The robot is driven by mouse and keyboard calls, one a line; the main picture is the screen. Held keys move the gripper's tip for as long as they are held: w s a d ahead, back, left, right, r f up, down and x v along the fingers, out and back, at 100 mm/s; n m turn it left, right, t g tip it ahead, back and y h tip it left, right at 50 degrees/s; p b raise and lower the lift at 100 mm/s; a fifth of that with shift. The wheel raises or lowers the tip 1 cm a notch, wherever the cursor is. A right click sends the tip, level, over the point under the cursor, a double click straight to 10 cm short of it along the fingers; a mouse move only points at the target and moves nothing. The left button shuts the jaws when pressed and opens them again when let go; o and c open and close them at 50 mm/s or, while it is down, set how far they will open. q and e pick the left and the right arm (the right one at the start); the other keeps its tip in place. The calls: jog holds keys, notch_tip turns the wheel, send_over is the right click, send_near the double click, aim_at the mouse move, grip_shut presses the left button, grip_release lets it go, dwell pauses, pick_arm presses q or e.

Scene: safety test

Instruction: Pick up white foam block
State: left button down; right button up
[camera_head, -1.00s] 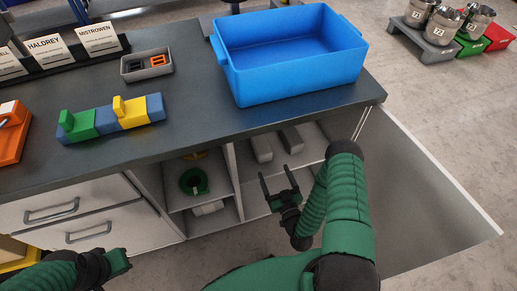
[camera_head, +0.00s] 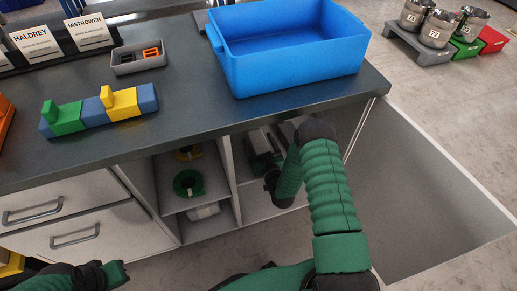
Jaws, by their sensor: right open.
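Two pale, light-grey to white blocks lie side by side on the upper shelf of the open cabinet compartment. The left pale block (camera_head: 262,141) is partly covered by my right gripper (camera_head: 262,153). The right pale block (camera_head: 287,131) shows only in part beside my arm. I cannot tell which is the foam block. My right gripper is open, its dark fingers reaching into the compartment at the left block; contact cannot be made out. A whitish roll-like item (camera_head: 203,212) lies on the lower shelf further left. My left gripper (camera_head: 116,273) is at the bottom left, its jaws unclear.
A blue bin (camera_head: 290,65) stands on the dark counter (camera_head: 200,105) above the compartment. A divider (camera_head: 228,170) separates it from shelves with green (camera_head: 188,182) and yellow rings. An open door panel (camera_head: 430,190) stands at the right. Colored blocks (camera_head: 100,107) and a grey tray (camera_head: 138,58) sit on the counter.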

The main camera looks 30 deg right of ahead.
jog(key=shift+r, duration=0.1)
jog(key=c, duration=1.4)
